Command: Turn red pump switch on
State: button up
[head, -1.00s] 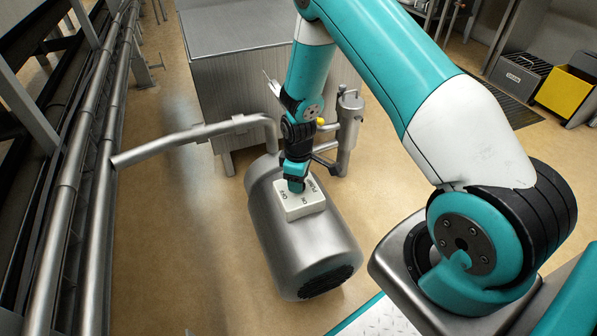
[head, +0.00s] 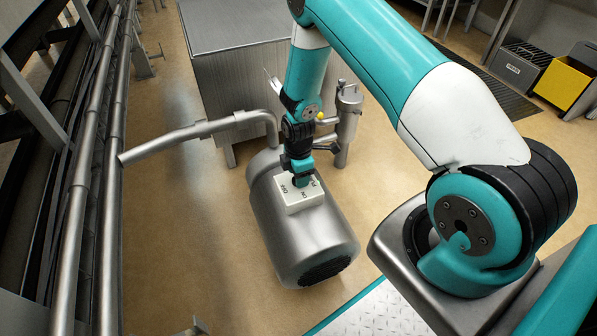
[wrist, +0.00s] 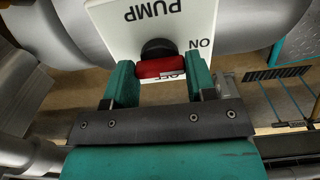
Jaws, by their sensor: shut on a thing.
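The red pump switch (wrist: 162,67) is a red handle on a black round knob. It sits on a white switch plate (wrist: 125,38) marked PUMP, ON and OFF. In the wrist view the handle lies crosswise and partly covers the OFF mark; ON is up to its right. My gripper (wrist: 158,66) has its two teal fingers on either side of the red handle, shut on it. In the head view my gripper (head: 301,181) reaches down onto the white switch box (head: 302,202) and hides the red handle there.
The box sits on top of a steel pump motor (head: 305,240). A steel pipe (head: 190,134) runs left from the pump, and a steel cylinder (head: 347,120) stands behind right. A metal cabinet (head: 240,75) is behind. Floor is clear left of the motor.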

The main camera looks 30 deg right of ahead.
dwell(0.5)
jog(key=o, duration=0.9)
jog(key=shift+o, duration=0.2)
jog(key=shift+r, duration=0.1)
notch_tip(320, 180, up, 17)
jog(key=p, duration=0.4)
jog(key=shift+r, duration=0.15)
